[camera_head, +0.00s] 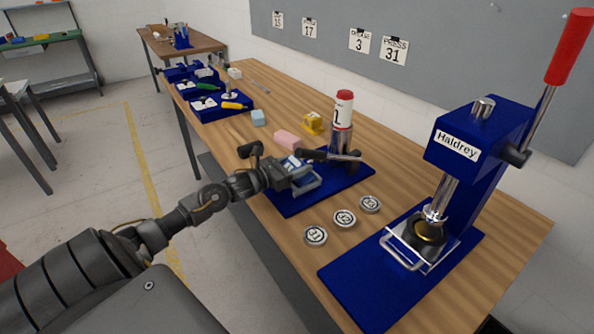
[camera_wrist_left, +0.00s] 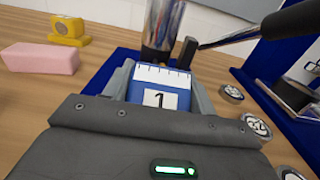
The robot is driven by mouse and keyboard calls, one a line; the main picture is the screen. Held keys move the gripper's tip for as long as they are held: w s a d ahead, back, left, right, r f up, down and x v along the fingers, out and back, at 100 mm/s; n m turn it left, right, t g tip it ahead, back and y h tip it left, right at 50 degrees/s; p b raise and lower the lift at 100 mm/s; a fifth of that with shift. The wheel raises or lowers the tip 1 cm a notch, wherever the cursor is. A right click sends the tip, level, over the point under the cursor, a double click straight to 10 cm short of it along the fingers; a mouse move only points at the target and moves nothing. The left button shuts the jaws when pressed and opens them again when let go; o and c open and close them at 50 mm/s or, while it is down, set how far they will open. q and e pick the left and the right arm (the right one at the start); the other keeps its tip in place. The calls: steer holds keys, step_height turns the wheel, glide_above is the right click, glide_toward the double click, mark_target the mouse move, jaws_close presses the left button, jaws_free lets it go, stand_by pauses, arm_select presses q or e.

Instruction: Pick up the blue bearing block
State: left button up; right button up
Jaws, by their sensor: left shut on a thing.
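The blue bearing block (camera_wrist_left: 158,88), with a white label reading 1 and a scale along its top edge, sits between the two grey fingers of my left gripper (camera_wrist_left: 160,96) in the left wrist view. In the head view only a small blue and white part of the block (camera_head: 291,163) shows, at the left gripper (camera_head: 301,178). The gripper is shut on it, over the left part of a blue base plate (camera_head: 330,188). I cannot tell whether the block touches the plate. My right gripper is not in view.
Just beyond stands a metal post with a red-and-white top (camera_head: 342,110) and a dark lever. A pink block (camera_head: 287,140) and yellow piece (camera_head: 314,123) lie behind. Blue trays (camera_head: 215,105) stand farther back.

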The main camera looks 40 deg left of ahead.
arm_select(q)
step_height(320, 180, up, 9)
steer(key=shift+r+b, duration=0.2)
steer(key=shift+b, duration=0.95)
steer(key=shift+r, duration=0.35)
